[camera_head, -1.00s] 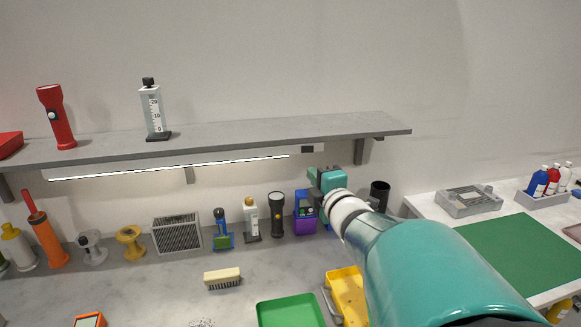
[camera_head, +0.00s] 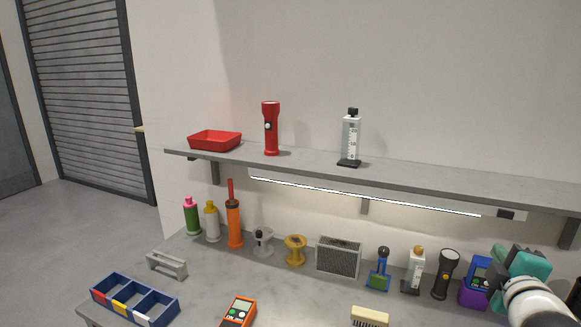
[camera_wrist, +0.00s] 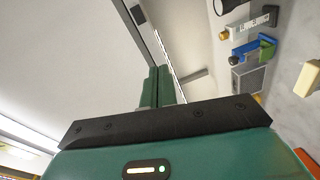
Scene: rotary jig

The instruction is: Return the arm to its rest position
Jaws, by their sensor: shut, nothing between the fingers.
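My teal gripper (camera_head: 508,258) is at the lower right of the head view, in front of the back of the bench and below the shelf's right part. In the wrist view its two green fingers (camera_wrist: 157,86) are together, with nothing between them. My white wrist shows below it at the right edge of the head view. The rest of the arm is out of the picture.
The grey shelf (camera_head: 420,184) holds a red tray (camera_head: 215,141), a red flashlight (camera_head: 271,130) and a white bottle (camera_head: 350,138). A purple bin (camera_head: 474,295) and black flashlight (camera_head: 446,274) stand near my gripper. A blue divided tray (camera_head: 134,303) lies at the left.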

